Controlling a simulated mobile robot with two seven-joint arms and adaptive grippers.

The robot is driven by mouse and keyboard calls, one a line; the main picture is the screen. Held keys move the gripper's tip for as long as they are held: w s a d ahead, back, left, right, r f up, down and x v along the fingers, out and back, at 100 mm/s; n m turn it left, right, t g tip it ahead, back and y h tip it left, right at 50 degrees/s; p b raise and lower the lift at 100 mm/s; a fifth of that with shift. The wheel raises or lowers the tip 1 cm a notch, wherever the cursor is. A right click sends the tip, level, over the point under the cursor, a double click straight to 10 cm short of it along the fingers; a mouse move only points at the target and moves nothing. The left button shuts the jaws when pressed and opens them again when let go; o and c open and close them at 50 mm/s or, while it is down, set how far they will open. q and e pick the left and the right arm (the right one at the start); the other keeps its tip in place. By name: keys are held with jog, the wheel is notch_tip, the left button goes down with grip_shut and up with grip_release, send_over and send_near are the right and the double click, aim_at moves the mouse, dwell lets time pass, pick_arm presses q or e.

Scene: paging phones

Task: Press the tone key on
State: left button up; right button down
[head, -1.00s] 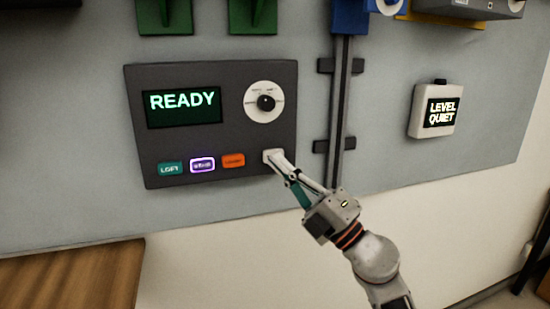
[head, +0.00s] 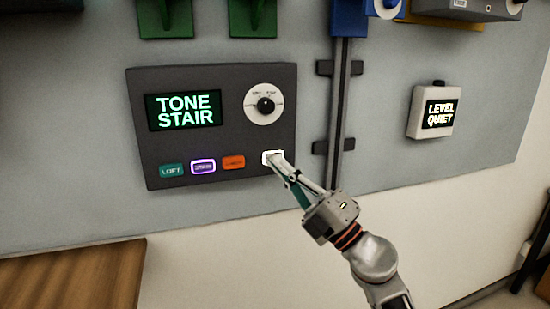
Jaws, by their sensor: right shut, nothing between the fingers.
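The dark paging panel (head: 225,130) is mounted on the grey wall board. Its display (head: 184,110) reads "TONE STAIR" in green. The white tone key (head: 270,156) at the panel's lower right has a bright lit outline. My right gripper (head: 273,161) is shut and empty, its fingertips at the tone key and covering part of it; they look to be touching it. To the left are a teal key (head: 171,170) labelled LOFT, a purple key (head: 203,166) with a lit outline, and an orange key (head: 234,162). A round dial (head: 264,104) sits above. My left gripper is not in view.
A dark vertical rail (head: 340,120) with brackets runs right of the panel. A white box (head: 432,111) farther right shows "LEVEL QUIET". Green holders (head: 252,18) are above the panel. A wooden surface (head: 70,278) is at lower left.

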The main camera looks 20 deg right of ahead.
jog(key=shift+f, duration=0.1)
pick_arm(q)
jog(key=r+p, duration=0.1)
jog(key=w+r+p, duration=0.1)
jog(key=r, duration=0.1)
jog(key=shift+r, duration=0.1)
pick_arm(e)
jog(key=s, duration=0.6)
jog(key=shift+d, duration=0.1)
